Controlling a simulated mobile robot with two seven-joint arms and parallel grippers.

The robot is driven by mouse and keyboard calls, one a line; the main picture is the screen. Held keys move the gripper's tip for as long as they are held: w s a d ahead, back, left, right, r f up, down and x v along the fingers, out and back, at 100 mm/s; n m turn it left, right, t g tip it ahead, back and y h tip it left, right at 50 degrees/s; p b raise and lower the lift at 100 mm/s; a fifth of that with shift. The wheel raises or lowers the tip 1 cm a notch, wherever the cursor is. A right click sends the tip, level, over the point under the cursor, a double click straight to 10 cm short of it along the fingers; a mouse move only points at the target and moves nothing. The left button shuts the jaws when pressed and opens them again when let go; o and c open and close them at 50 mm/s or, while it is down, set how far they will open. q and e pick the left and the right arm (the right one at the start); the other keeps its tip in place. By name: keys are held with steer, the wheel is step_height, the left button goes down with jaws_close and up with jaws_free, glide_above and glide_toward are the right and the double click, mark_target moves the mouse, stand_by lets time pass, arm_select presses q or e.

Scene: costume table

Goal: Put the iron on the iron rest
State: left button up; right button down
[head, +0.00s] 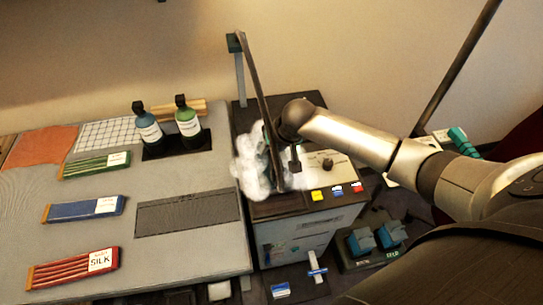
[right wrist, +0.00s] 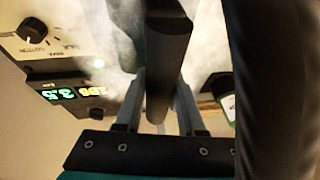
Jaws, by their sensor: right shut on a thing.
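My right gripper (head: 290,165) is over the steam station, low among white steam. In the right wrist view the gripper (right wrist: 158,100) is shut on a dark, rounded bar, which looks like the handle of the iron (right wrist: 168,50). A bit of teal shows beside the handle. In the head view the iron is mostly hidden by steam and my arm. A dark ribbed rectangle (head: 188,212) lies flat on the grey table; I cannot tell whether it is the iron rest. My left gripper is not in view.
The steam station (head: 310,222) has a knob, coloured buttons and a lit display. A slanted pole rises beside my gripper. Two bottles (head: 188,121) stand on a black tray at the table's back. Red, blue and green packs lie left. Blue pedals (head: 361,241) are at lower right.

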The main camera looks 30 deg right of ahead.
steer(key=shift+w+f, duration=0.15)
steer(key=shift+f, duration=1.25)
steer(key=shift+f, duration=0.15)
steer(key=c, duration=0.5)
jaws_free()
steer(key=shift+s+f, duration=0.15)
steer(key=shift+s, duration=0.05)
steer(key=shift+v, duration=0.8)
steer(key=p+v, duration=0.1)
steer(key=v, duration=0.9)
steer(key=shift+r+p, duration=0.35)
steer(key=shift+p, duration=0.05)
